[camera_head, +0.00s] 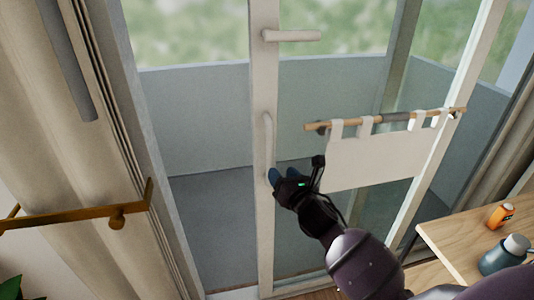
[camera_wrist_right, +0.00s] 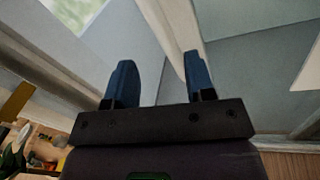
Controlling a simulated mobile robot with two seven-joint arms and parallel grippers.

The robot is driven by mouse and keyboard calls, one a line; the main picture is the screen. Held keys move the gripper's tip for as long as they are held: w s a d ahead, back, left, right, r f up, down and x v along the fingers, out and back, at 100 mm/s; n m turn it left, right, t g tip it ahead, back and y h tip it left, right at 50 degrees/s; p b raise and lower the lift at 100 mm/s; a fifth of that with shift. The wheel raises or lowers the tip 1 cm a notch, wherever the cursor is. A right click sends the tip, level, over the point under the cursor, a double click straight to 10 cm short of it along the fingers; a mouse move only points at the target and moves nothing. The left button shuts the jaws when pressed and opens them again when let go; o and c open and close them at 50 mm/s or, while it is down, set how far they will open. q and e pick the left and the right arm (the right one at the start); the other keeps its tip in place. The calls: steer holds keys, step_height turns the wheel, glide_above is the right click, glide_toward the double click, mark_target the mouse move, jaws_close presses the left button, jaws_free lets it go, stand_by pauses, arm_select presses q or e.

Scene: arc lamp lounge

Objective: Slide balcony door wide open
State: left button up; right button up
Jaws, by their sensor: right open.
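The balcony door is a glass panel in a cream frame, with its upright stile (camera_head: 263,90) near the middle of the head view. A pale vertical pull handle (camera_head: 268,140) is on the stile, and a lever handle (camera_head: 292,35) sticks out to the right above it. My right gripper (camera_head: 281,175) is open at the stile, by the lower end of the pull handle. Its two blue fingers (camera_wrist_right: 159,72) are apart in the right wrist view, with the pale stile (camera_wrist_right: 172,25) beyond them. I cannot tell whether they touch it. My left gripper is not in view.
A white cloth (camera_head: 370,160) hangs from a wooden rod (camera_head: 385,118) close to my right arm. A wooden table (camera_head: 455,245) with an orange container (camera_head: 499,215) and a dark jar (camera_head: 503,256) is at right. A brass rail (camera_head: 75,216) and curtain (camera_head: 50,130) are at left.

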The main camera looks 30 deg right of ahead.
mark_target(271, 159)
steer(key=w+n, duration=0.1)
steer(key=w, duration=0.2)
steer(key=w+n, duration=0.1)
steer(key=w, duration=0.3)
steer(key=w+d+n, duration=0.1)
steer(key=w, duration=0.2)
steer(key=shift+w, duration=0.4)
jaws_close()
